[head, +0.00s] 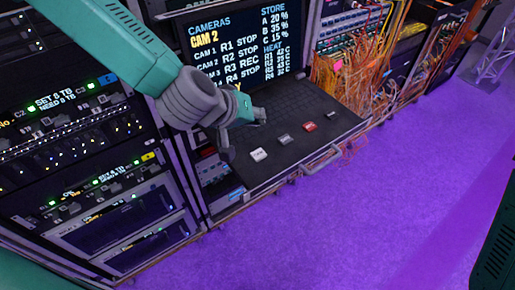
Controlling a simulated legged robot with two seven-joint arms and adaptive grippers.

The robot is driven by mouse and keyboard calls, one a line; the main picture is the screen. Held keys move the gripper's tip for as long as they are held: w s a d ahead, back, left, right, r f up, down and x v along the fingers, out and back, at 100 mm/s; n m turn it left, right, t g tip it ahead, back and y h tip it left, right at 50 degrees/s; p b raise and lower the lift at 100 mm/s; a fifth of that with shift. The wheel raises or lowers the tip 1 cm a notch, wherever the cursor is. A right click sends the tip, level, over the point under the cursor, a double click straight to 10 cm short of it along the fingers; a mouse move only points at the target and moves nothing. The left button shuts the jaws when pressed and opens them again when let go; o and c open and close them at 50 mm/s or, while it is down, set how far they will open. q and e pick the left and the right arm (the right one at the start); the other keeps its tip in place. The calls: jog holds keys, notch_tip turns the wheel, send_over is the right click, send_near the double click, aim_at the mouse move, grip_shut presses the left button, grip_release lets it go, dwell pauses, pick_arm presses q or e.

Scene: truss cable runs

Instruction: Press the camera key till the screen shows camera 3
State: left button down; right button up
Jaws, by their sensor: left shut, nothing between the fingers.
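The screen (238,45) at the top reads CAMERAS, CAM 2, with rows R1 STOP, R2 STOP, R3 REC and R4 STOP. Below it a dark pull-out shelf (290,165) carries a row of small keys: a white key (258,154), a grey key (284,139), a red key (309,126) and another grey key (331,114). Any labels are too small to read, so I cannot tell which is the camera key. My left gripper (240,132) is shut and empty over the shelf's left part, just up and left of the white key, apart from it in the picture. My right gripper is out of view.
A handle (322,160) runs along the shelf's front edge. Rack units (75,150) with lit displays stand at left. Orange cables (350,85) hang in a dense bundle right of the shelf. The purple floor (330,225) in front is clear.

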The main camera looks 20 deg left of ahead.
aim_at(258, 154)
pick_arm(q)
jog(key=shift+d, duration=0.3)
notch_tip(258, 154, down, 8)
jog(key=b, duration=0.7)
jog(key=shift+a, duration=0.15)
jog(key=shift+f+b, duration=0.45)
dwell(0.6)
jog(key=shift+f, duration=0.3)
